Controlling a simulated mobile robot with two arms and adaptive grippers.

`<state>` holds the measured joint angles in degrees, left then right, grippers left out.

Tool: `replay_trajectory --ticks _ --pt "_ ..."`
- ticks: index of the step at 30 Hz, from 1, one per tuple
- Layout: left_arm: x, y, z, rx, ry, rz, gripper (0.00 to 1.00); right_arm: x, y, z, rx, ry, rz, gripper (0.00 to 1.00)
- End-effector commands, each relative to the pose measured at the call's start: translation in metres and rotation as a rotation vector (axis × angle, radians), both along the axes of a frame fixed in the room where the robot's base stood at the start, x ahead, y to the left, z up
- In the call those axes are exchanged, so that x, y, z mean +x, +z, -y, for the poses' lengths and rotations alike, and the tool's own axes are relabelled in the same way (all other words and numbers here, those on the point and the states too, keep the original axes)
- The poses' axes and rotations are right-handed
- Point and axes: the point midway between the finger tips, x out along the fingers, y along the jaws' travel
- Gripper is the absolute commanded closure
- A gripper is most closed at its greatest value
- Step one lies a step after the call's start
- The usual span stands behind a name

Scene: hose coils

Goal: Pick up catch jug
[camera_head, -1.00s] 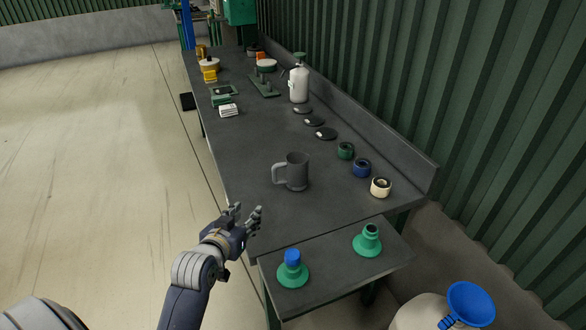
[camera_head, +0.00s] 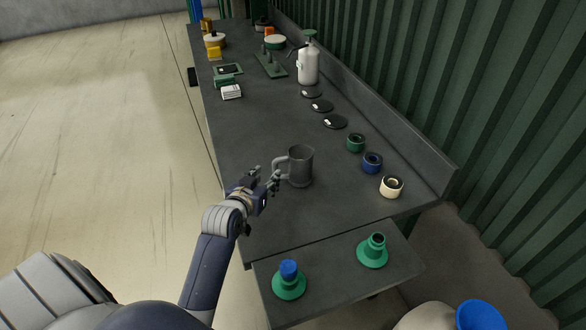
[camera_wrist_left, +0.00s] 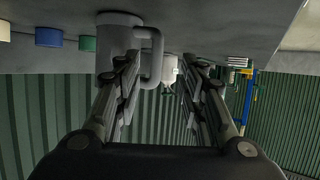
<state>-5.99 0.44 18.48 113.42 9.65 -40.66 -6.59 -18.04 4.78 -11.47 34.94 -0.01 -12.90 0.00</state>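The catch jug is a grey mug-shaped jug (camera_head: 302,168) standing upright on the dark workbench (camera_head: 250,130), its handle pointing left towards my gripper. My left gripper (camera_head: 268,178) is at the handle in the head view. In the left wrist view, which appears upside down, the jug (camera_wrist_left: 116,38) is at upper left, and its handle lies between the two spread fingers of my left gripper (camera_wrist_left: 160,66). The fingers are open; I cannot tell whether one touches the handle. My right gripper is not in view.
Green, blue and cream rings (camera_head: 372,163) stand right of the jug. Several dark discs (camera_head: 335,122) and a white spray bottle (camera_head: 308,65) are farther back. A lower shelf (camera_head: 330,272) in front holds two green funnel-like pieces (camera_head: 372,252). The bench left of the jug is mostly clear.

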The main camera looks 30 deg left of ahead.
Motion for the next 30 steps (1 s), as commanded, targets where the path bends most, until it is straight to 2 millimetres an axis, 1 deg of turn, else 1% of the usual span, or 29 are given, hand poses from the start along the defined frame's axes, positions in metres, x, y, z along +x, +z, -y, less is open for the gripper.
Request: replay_trajectory --ticks 2,9,12,16,22,23,24,27,30 --pt "0.005 -0.002 0.0 -0.001 0.0 0.0 0.63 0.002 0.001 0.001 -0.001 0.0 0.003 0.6" --pt "0.033 -0.016 -0.002 -0.001 0.0 0.001 0.63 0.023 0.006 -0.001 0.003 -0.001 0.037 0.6" --pt "0.042 -0.021 -0.004 0.0 0.0 -0.001 0.63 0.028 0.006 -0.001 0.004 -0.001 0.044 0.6" --pt "0.046 -0.023 -0.005 0.001 0.0 0.0 0.63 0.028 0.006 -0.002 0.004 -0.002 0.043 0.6" --pt "0.046 -0.023 -0.005 0.0 0.0 0.0 0.63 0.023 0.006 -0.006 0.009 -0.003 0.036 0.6" --pt "0.046 -0.023 -0.005 0.0 0.0 0.0 0.7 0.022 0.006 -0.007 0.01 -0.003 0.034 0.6" --pt "0.046 -0.023 -0.005 0.0 0.0 0.0 0.79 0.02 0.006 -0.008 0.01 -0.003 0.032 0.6" --pt "0.046 -0.023 -0.005 0.0 0.0 0.0 1.0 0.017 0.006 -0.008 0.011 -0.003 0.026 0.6" --pt "0.046 -0.023 -0.005 0.0 0.0 -0.001 1.0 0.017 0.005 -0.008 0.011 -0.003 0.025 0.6"
